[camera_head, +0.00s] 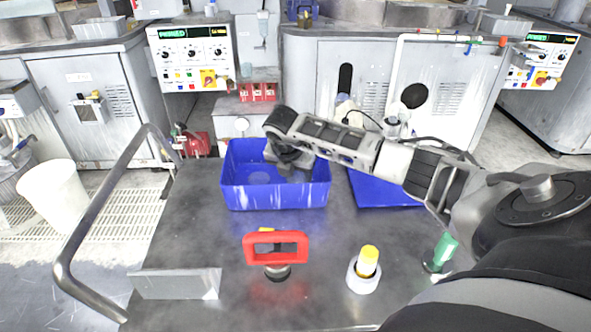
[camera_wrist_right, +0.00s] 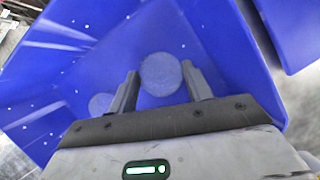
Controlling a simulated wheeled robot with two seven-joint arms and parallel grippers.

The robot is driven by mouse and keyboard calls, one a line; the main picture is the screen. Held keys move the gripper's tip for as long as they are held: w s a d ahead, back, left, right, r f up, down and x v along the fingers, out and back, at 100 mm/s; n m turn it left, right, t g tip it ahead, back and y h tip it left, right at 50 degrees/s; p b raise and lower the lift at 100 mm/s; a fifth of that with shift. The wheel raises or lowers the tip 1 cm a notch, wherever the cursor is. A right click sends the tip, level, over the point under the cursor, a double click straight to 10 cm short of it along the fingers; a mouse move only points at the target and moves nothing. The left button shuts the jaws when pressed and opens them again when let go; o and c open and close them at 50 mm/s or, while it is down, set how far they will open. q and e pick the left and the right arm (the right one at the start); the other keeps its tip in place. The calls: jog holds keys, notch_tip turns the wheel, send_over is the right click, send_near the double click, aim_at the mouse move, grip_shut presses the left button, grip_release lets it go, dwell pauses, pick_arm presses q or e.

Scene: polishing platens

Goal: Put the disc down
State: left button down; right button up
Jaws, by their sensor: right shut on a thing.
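A blue bin (camera_head: 275,196) stands on the grey cart top, and its inside (camera_wrist_right: 225,40) fills most of the right wrist view. My right gripper (camera_head: 288,160) reaches down into the bin from the right. In the right wrist view its two fingers (camera_wrist_right: 160,80) stand on either side of a round grey disc (camera_wrist_right: 161,74) and are shut on it. A second grey disc (camera_wrist_right: 100,103) lies on the bin floor beside the left finger. In the head view the gripper hides the held disc. My left gripper is not in view.
A red-handled tool (camera_head: 276,248), a yellow-capped white bottle (camera_head: 365,270) and a green-topped bottle (camera_head: 441,253) stand in front on the cart. A metal rail (camera_head: 105,217) runs along the left.

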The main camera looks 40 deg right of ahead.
jog(key=shift+f, duration=0.15)
jog(key=shift+f, duration=0.1)
jog(key=o, duration=1)
jog(key=shift+r, duration=0.3)
jog(key=b+v, duration=0.1)
jog(key=v, duration=1)
jog(key=shift+a+r, duration=0.15)
jog(key=shift+r, duration=0.15)
